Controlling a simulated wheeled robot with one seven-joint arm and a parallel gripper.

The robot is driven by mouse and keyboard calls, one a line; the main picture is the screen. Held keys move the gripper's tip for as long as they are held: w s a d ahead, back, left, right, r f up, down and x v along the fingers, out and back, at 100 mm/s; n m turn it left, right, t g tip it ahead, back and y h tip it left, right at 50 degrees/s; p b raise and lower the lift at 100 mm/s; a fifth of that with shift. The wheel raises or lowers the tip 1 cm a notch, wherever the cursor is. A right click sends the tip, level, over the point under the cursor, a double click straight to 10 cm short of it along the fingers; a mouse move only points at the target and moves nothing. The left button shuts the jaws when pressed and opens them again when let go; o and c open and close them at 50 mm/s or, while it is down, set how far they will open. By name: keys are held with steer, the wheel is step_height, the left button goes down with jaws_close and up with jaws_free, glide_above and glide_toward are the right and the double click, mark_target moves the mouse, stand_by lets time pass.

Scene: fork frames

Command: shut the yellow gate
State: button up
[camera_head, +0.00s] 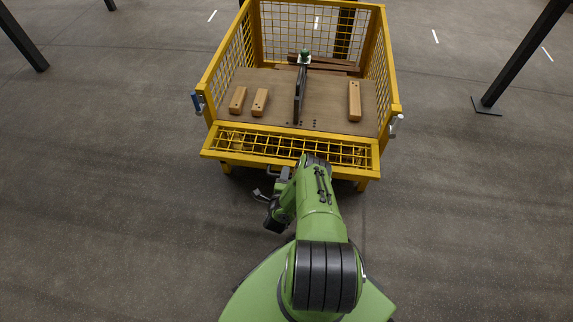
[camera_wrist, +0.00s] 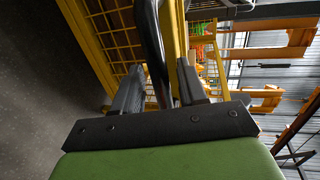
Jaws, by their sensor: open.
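The yellow gate (camera_head: 352,158) is a mesh-filled frame at the near side of a yellow cage cart. It hangs folded outward and down from the cart's floor edge, so the near side is open. A dark curved handle bar (camera_wrist: 152,40) shows in the wrist view beside the gate's yellow frame and mesh (camera_wrist: 112,28). My gripper (camera_wrist: 160,88) is open, with one finger on each side of the bar in that picture. Whether the fingers touch it I cannot tell. In the head view my arm reaches to the gate's lower edge and partly hides it.
The cart's wooden floor (camera_head: 334,108) carries several wood blocks, a dark upright divider (camera_head: 299,95) and planks at the back. Dark posts stand farther off; the floor around is clear.

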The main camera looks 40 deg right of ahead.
steer(key=shift+d, duration=0.1)
steer(key=shift+c, duration=0.2)
jaws_close()
steer(key=shift+r, duration=0.1)
